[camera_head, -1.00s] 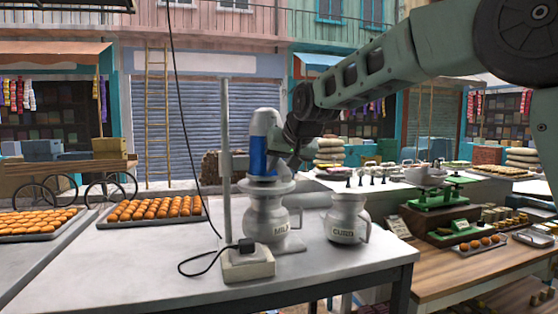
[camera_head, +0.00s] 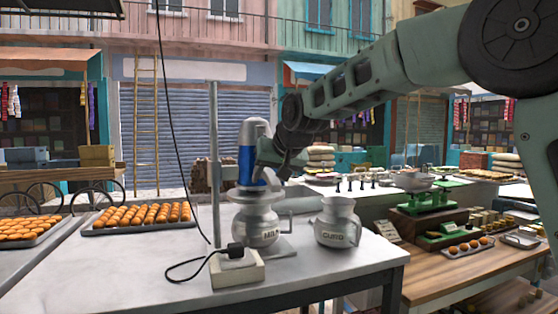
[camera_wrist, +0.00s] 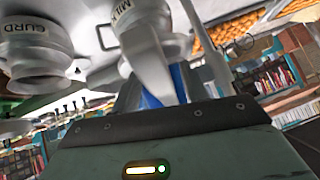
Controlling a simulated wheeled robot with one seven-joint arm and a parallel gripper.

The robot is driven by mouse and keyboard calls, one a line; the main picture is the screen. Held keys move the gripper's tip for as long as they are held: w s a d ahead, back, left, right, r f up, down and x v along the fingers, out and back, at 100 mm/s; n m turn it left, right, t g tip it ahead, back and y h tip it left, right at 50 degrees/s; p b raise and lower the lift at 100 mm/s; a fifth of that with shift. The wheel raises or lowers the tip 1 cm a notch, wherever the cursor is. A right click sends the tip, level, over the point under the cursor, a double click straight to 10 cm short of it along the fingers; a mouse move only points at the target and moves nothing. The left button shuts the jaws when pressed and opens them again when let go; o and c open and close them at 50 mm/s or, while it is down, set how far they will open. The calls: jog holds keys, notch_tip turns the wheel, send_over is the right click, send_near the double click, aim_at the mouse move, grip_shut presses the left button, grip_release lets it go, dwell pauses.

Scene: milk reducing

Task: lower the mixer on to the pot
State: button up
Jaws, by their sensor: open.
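The mixer (camera_head: 249,166), with a white top and a blue middle, stands upright beside a grey pole (camera_head: 214,150) over the pot marked MILK (camera_head: 258,228). A wide disc covers the pot's mouth area, so I cannot tell whether the mixer touches or enters the pot. My gripper (camera_head: 270,172) is at the mixer's right side, by the blue part, and open; its fingertips are hard to see. In the wrist view the mixer's blue part (camera_wrist: 179,82) shows just beyond the gripper's edge, with the MILK pot (camera_wrist: 150,42) behind it.
A pot marked CURD (camera_head: 338,224) stands just right of the MILK pot. A socket box (camera_head: 238,270) with a black plug and cable is in front. A tray of orange sweets (camera_head: 143,217) lies at the left. The table's front left is clear.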

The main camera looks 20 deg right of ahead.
jog(key=b+v, duration=0.2)
jog(key=v, duration=1.5)
jog(key=shift+b, duration=0.3)
jog(key=shift+w, duration=0.1)
